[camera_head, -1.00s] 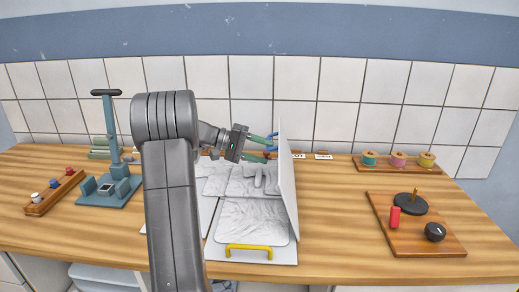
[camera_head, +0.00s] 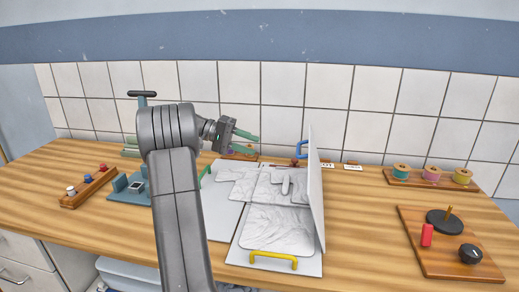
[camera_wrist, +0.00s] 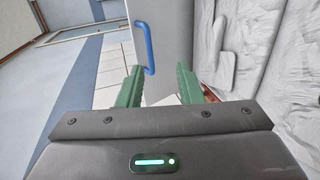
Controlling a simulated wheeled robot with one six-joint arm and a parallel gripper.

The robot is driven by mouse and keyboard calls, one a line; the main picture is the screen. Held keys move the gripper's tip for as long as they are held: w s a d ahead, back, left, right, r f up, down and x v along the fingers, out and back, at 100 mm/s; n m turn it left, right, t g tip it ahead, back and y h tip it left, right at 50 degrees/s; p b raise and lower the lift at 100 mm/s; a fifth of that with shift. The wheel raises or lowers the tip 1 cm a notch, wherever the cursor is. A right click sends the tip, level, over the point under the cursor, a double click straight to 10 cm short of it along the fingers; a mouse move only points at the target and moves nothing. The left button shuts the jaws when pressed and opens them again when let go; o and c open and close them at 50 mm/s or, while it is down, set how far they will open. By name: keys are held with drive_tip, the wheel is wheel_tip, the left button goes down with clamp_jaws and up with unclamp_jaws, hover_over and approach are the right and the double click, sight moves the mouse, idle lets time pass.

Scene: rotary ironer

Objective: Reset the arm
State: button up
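My gripper (camera_head: 252,136) is raised at the left of the folding board, and its two green fingers are apart with nothing between them. In the wrist view my gripper (camera_wrist: 158,82) is open, and a blue handle (camera_wrist: 146,48) on a white panel shows beyond the fingers, not held. The blue handle is also in the head view (camera_head: 300,149). The white panel (camera_head: 316,185) stands upright at the board's right side. White wrinkled cloth (camera_head: 275,230) lies on the flat panels. A yellow handle (camera_head: 273,259) is at the front and a green handle (camera_head: 206,172) at the left.
At the left are a teal stand (camera_head: 135,188), partly behind my arm, and a wooden rack (camera_head: 88,187). Colored spools (camera_head: 432,174) stand at the back right. A wooden board with a black knob (camera_head: 470,253) is at the right. Bare table lies between.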

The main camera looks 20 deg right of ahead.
idle(0.4)
drive_tip(key=x, duration=1)
drive_tip(key=shift+d, duration=0.3)
drive_tip(key=shift+s+f, duration=0.1)
drive_tip(key=shift+f, duration=0.05)
